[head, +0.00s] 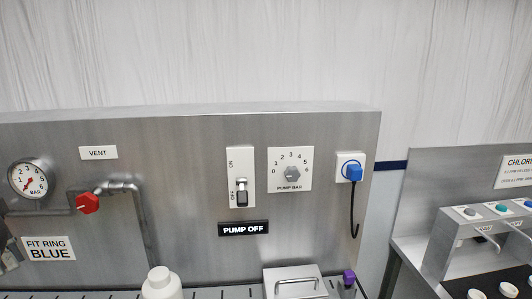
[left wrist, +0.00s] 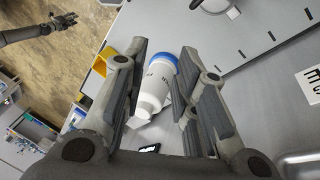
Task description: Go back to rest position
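My left gripper (left wrist: 162,52) is open in the left wrist view. A white jug with a blue ring (left wrist: 153,90) shows between and beyond its fingers. I cannot tell how far apart the jug and fingers are, but no finger is visibly closed on it. At the upper left of that view, a dark arm ends in a gripper (left wrist: 66,22), which looks like my right one. It is held over the floor, away from the panel, and too small to tell open from shut. Neither gripper shows clearly in the head view.
A steel panel (head: 190,140) carries a gauge (head: 28,179), red vent valve (head: 88,203), pump switch (head: 241,190), pressure knob (head: 291,173) and blue plug (head: 352,171). "PUMP OFF" (head: 243,229) is displayed. A white bottle (head: 161,285) and steel lid (head: 296,284) stand below. Another station (head: 470,240) is at right.

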